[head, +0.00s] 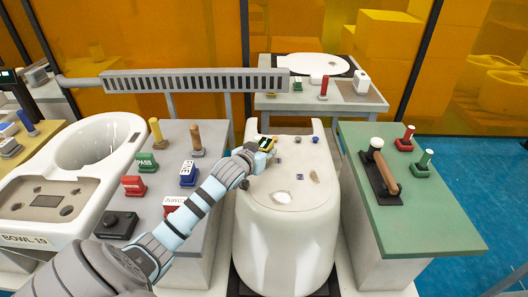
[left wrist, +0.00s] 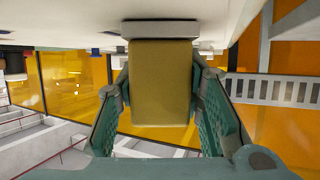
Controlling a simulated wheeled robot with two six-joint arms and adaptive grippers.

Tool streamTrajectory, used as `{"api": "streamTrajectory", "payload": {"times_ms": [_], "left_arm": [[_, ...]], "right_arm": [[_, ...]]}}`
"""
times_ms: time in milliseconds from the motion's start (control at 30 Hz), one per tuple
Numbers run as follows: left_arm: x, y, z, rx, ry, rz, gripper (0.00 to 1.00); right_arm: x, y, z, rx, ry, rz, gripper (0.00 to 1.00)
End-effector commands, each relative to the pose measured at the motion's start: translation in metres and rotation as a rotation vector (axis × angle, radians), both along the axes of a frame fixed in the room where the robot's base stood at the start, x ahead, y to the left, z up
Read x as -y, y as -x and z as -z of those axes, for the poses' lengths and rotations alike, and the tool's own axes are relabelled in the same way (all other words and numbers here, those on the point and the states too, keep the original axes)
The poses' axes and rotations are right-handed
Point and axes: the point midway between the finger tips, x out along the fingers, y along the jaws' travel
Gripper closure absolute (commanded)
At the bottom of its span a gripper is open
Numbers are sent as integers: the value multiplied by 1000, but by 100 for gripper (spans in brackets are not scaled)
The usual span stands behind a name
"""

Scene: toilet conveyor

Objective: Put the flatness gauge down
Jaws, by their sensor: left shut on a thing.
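My left gripper (head: 262,150) is over the far left part of the top of the large white ceramic piece (head: 285,235). It is shut on a yellow block-shaped thing (head: 267,143), which I take to be the flatness gauge. In the left wrist view the tan-yellow block (left wrist: 160,90) sits between the two teal fingers, with a pale plate (left wrist: 160,28) at its end. That plate is against or very near the white surface; I cannot tell whether it touches. My right gripper is not in view.
Several small marks and bits lie on the ceramic top. A grey table (head: 207,200) with stamps, including a green PASS stamp (head: 148,163), is at left. A green table (head: 430,215) at right bears a brown-handled tool (head: 384,172). A back table holds a white lid (head: 318,65).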

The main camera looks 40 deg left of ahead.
Motion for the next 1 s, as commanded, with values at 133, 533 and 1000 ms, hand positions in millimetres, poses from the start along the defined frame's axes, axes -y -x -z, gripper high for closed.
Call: {"api": "streamTrajectory", "payload": {"times_ms": [133, 533, 1000], "left_arm": [[0, 0, 2, 1, 0, 1, 100], [0, 0, 1, 0, 0, 0, 45], [19, 74, -35, -4, -6, 3, 45]], "right_arm": [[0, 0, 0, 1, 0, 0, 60], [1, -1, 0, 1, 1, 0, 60], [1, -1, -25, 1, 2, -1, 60]]}}
